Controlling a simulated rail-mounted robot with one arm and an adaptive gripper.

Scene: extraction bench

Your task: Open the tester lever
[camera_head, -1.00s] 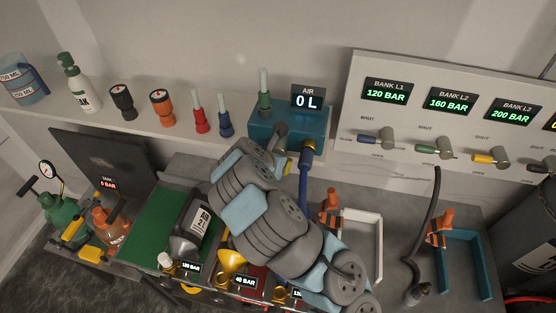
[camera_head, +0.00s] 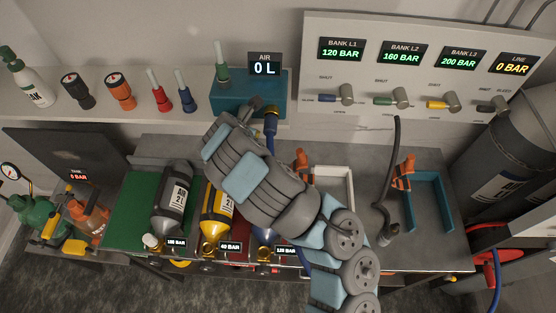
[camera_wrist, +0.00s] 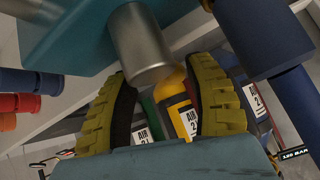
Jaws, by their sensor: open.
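The air tester is a teal box (camera_head: 240,95) on the back shelf, below a display reading AIR 0 L (camera_head: 265,65). A grey cylinder on it, seemingly its lever (camera_wrist: 143,45), shows large in the wrist view against the teal body. My gripper (camera_wrist: 156,70) has two yellow ribbed fingers, spread apart. The cylinder's lower end lies between the fingertips in that picture; I cannot tell whether they touch it. In the head view my arm reaches up to the box's front and hides the fingers. A blue fitting and hose (camera_head: 271,125) hang beside the lever.
A valve panel (camera_head: 410,65) with several bank displays and levers stands at the right. Below my arm, black (camera_head: 172,195) and yellow (camera_head: 216,212) cylinders lie on the bench. Red (camera_head: 160,98) and blue (camera_head: 184,102) handled pieces stand left of the tester.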

